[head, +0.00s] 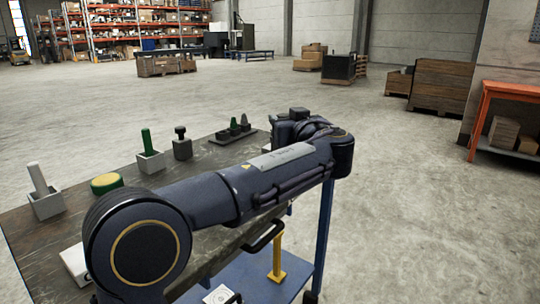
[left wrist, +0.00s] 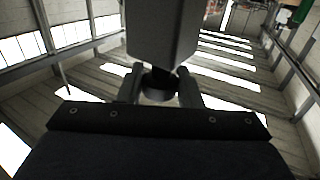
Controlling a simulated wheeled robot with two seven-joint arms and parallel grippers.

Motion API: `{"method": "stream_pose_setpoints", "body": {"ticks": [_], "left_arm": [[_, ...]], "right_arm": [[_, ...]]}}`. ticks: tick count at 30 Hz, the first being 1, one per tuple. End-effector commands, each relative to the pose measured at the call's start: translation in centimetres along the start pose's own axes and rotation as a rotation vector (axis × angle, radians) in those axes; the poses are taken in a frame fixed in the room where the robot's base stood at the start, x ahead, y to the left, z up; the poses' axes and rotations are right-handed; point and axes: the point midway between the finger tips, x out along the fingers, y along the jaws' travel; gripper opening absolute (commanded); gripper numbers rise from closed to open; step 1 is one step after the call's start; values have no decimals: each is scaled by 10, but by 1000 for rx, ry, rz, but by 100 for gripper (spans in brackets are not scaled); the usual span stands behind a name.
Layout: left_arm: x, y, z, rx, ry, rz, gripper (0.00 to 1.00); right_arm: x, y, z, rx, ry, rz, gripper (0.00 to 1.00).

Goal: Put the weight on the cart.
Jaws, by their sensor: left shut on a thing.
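My left gripper (left wrist: 160,88) is shut on the dark neck of a grey, blocky weight (left wrist: 162,32); the weight's body fills the top middle of the left wrist view. In the head view my left arm reaches across to the right and hides most of this gripper and the weight. The blue cart (head: 322,240) stands at lower centre, with a blue lower shelf (head: 262,290), a yellow post (head: 277,262) and a black handle (head: 262,238). My arm covers part of it. My right gripper is out of view.
A dark worktop (head: 100,195) holds a dark knobbed block (head: 182,148), a green-posted block (head: 150,160), a white-posted block (head: 46,200), a green-and-yellow disc (head: 106,184) and a rack of small pieces (head: 233,132). An orange bench (head: 512,90) stands at right; the floor between is clear.

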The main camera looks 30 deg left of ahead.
Motion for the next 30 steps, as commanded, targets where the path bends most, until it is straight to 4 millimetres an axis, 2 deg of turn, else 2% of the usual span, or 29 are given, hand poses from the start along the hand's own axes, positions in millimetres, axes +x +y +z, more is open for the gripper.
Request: {"method": "stream_pose_setpoints", "body": {"ticks": [1,3,13,17,21,24,30], "left_arm": [[6,-4,11,1,2,-1,0],[12,-7,20,1,1,1,0],[28,-14,40,0,3,1,0],[40,-21,56,1,2,-2,0],[40,-20,76,0,2,2,0],[39,-20,83,-1,2,2,0],[39,-20,84,-3,3,2,0]], "right_arm": [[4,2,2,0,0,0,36],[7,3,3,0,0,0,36],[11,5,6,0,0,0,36],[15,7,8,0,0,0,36],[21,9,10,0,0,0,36],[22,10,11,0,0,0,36],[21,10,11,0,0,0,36]]}}
